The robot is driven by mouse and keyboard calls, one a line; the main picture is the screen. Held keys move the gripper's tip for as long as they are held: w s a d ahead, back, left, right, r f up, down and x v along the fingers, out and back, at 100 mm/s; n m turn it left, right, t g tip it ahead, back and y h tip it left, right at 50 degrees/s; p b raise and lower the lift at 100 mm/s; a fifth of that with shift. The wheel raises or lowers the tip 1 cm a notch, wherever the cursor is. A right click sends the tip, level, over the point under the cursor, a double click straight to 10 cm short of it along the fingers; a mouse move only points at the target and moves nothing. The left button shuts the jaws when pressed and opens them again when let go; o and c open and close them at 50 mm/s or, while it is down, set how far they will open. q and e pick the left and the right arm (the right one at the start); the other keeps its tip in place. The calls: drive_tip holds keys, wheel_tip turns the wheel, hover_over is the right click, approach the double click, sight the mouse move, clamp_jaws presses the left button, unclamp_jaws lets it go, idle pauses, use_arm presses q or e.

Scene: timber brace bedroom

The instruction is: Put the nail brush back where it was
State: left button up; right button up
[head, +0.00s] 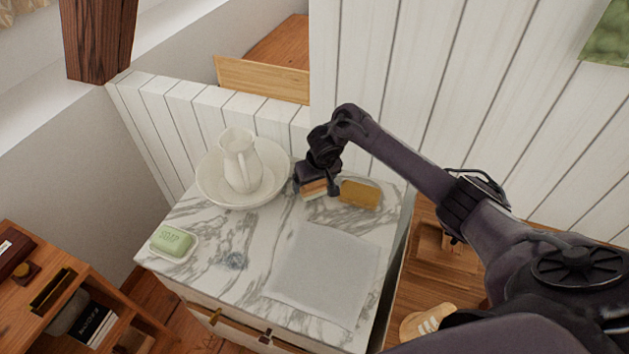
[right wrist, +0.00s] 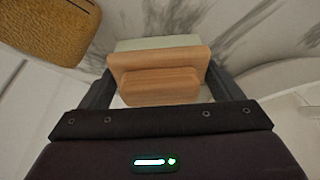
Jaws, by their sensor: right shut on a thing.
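The nail brush (right wrist: 160,80) has a wooden back with a raised grip and a pale layer on its far side. My right gripper (right wrist: 157,92) is shut on it, a finger on each side. In the head view the brush (head: 314,188) is at the back of the marble top (head: 210,222), between the white basin and a tan, sponge-like block. I cannot tell whether it touches the marble. My right gripper also shows in the head view (head: 315,183). My left gripper is not in view.
A white basin (head: 212,190) with a pitcher (head: 240,160) stands left of my right gripper. The tan block (head: 360,194) is close on its right. Green soap (head: 171,240) lies in a dish at the front left. A pale cloth (head: 322,273) covers the front right.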

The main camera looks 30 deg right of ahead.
drive_tip(key=o, duration=0.8)
drive_tip(key=shift+f, duration=0.15)
drive_tip(key=shift+c, duration=0.2)
drive_tip(key=p+v, duration=0.4)
drive_tip(key=v, duration=0.8)
drive_tip(key=shift+r, duration=0.2)
